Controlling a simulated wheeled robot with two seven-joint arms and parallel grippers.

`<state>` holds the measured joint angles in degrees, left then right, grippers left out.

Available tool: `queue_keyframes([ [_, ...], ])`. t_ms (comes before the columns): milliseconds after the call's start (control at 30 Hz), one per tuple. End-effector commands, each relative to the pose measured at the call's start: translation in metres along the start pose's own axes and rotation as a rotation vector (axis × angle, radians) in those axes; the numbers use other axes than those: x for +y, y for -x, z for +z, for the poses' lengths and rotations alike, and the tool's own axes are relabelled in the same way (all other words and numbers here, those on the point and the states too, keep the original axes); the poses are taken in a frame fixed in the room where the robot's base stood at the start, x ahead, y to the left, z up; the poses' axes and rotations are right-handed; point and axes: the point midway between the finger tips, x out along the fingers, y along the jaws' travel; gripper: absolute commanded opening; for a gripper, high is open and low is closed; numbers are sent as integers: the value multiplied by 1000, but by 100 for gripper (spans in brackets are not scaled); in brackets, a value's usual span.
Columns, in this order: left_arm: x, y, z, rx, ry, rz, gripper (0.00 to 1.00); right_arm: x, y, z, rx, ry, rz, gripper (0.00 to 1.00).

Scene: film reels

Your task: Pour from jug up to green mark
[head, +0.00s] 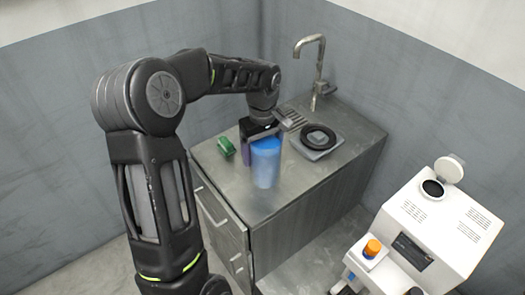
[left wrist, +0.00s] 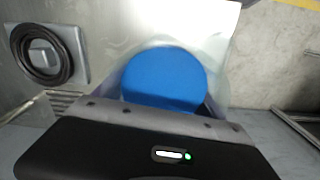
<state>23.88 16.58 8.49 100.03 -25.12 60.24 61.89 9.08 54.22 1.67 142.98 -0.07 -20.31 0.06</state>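A translucent container with blue contents (head: 265,163), seemingly the jug, stands upright at the front of the metal counter. In the left wrist view its blue contents (left wrist: 165,80) show as a round disc inside clear walls. My left gripper (head: 262,132) is right at the container's upper back side. Its fingers are hidden, so I cannot tell whether they grip it. A dark purple shape (head: 245,152) shows just left of the container, partly covered. I see no green mark on any vessel. My right gripper is out of view.
A green block (head: 226,147) lies on the counter's left. A white machine (head: 435,230) with an orange-capped item (head: 372,247) stands at lower right. The counter's right front is clear.

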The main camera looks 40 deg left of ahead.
Motion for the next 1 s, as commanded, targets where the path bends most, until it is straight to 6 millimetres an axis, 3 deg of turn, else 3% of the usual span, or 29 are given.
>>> queue_keyframes([
  [233, 0, 0, 0, -1, 0, -1, 100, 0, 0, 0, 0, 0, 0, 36],
  [600, 0, 0, 0, -2, 0, -1, 100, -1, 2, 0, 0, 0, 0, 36],
  [1000, 0, 63, 2, 2, 0, 1, 100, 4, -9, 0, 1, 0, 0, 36],
])
